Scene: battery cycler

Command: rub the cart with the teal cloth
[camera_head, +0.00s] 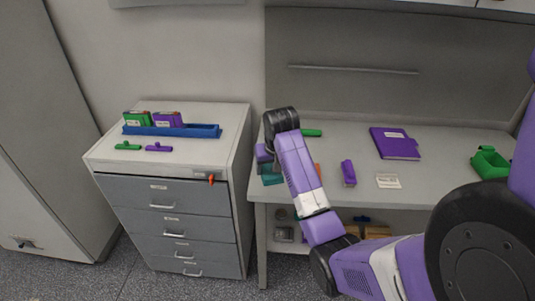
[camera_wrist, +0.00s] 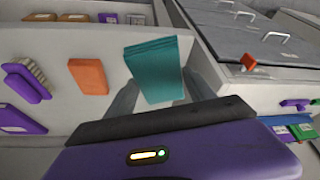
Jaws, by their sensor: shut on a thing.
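The teal cloth (camera_wrist: 157,68) looks like a folded block and sits between the fingers of my gripper (camera_wrist: 163,88) in the wrist view. In the head view, my gripper (camera_head: 265,157) is at the left end of the workbench, and a bit of the teal cloth (camera_head: 271,176) shows below it, partly hidden by my arm. My gripper is shut on the cloth. The white cabinet with grey drawers (camera_head: 205,153), the only cart-like thing I see, stands just left of the gripper. It also shows at the upper right of the wrist view (camera_wrist: 215,62). I cannot see wheels on it.
A blue tray (camera_head: 205,131) with green and purple boxes stands on the cabinet, with green (camera_head: 127,146) and purple (camera_head: 159,148) handles before it. A red-orange piece (camera_head: 211,179) sticks out at the top drawer. The workbench holds a purple book (camera_head: 394,143) and a purple brush (camera_head: 348,172).

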